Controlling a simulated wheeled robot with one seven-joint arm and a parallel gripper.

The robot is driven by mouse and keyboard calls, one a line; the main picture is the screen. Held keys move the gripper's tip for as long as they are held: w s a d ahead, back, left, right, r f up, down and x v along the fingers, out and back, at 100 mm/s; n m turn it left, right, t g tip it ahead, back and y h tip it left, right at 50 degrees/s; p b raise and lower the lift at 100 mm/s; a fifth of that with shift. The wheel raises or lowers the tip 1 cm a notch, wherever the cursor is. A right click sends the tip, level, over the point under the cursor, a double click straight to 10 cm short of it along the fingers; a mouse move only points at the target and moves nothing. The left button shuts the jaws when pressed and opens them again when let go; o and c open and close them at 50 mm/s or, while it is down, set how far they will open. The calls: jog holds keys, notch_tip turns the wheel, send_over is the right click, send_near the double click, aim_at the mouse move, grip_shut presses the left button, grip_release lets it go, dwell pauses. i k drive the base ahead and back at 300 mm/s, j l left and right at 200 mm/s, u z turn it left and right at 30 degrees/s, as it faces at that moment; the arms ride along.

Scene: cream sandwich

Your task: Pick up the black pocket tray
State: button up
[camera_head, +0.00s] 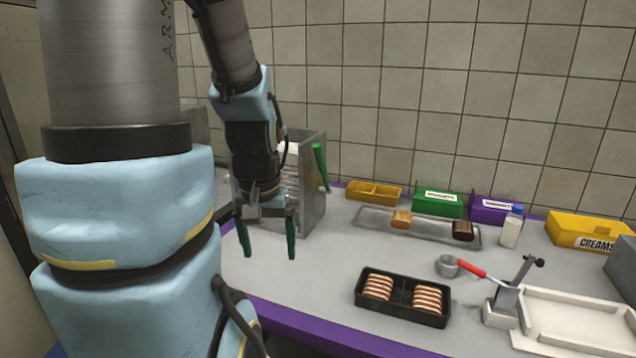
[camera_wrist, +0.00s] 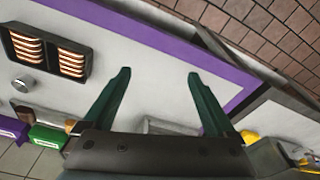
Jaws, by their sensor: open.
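The black pocket tray (camera_head: 400,313) lies flat on the grey worktop, right of centre in the head view. It has two pockets, each filled with a row of brown-and-white striped sandwiches. In the wrist view the tray (camera_wrist: 51,53) shows at the upper left, off to the left of the fingers. My gripper (camera_head: 267,253) is above the left part of the worktop, well to the left of the tray, with its green fingers pointing down. In the wrist view the fingers (camera_wrist: 158,73) are spread apart with nothing between them.
A grey metal box (camera_head: 311,190) stands behind my gripper. A metal tray (camera_head: 430,229) and a yellow bin (camera_head: 374,193), green bin (camera_head: 437,204) and purple bin (camera_head: 490,211) line the back. A red-handled ladle (camera_head: 470,269) and white tray (camera_head: 575,322) are to the right. Worktop between gripper and black tray is clear.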

aim_at(399, 305)
jog(key=k+l+u, duration=0.1)
jog(key=u, duration=0.65)
jog(key=k+l+u, duration=0.1)
jog(key=k+u, duration=0.75)
jog(key=k+j, duration=0.1)
jog(key=k, duration=0.3)
jog(key=k+j+u, duration=0.1)
jog(key=k, duration=0.3)
